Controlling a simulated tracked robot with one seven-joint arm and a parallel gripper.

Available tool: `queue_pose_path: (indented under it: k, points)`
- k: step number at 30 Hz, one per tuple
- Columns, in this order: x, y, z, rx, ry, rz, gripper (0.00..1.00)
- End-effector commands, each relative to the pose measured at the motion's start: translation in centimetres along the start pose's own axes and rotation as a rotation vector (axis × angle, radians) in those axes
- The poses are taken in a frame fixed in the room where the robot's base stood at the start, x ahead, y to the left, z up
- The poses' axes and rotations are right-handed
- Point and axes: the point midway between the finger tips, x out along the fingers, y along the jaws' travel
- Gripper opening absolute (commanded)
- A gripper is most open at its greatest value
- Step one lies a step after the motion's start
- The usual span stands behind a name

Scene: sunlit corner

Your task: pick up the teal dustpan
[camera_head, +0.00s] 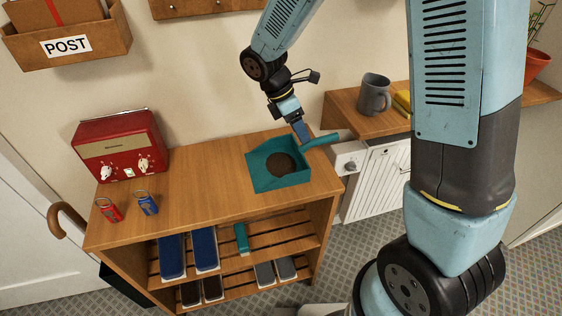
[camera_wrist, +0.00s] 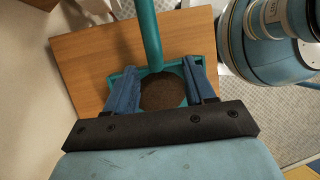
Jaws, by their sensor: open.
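The teal dustpan (camera_head: 268,179) lies on top of the wooden shelf unit, near its right end, with a patch of brown dirt (camera_head: 281,166) in its pan. Its handle (camera_head: 321,141) points to the upper right, past the shelf top's edge. My gripper (camera_head: 303,136) is above the dustpan, close to where the handle meets the pan. In the wrist view my gripper (camera_wrist: 163,84) is open, its two blue fingers apart. The teal handle (camera_wrist: 148,36) runs up the picture between and beyond the fingertips, and the dirt (camera_wrist: 162,92) shows between them. Contact cannot be told.
A red radio (camera_head: 121,146) and two key tags, red (camera_head: 108,210) and blue (camera_head: 148,203), are on the shelf top (camera_head: 205,190) to the left. A grey mug (camera_head: 374,95) stands on the counter behind right. Shoes and a small teal brush (camera_head: 241,239) are on the slats below.

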Motion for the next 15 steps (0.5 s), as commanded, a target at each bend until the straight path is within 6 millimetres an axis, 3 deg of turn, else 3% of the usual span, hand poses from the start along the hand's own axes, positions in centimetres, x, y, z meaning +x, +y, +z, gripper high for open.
queue_pose_path:
  k: [15]
  points:
    - [4.8, 0.5, 0.3, 0.000, 0.000, -0.003, 0.54]
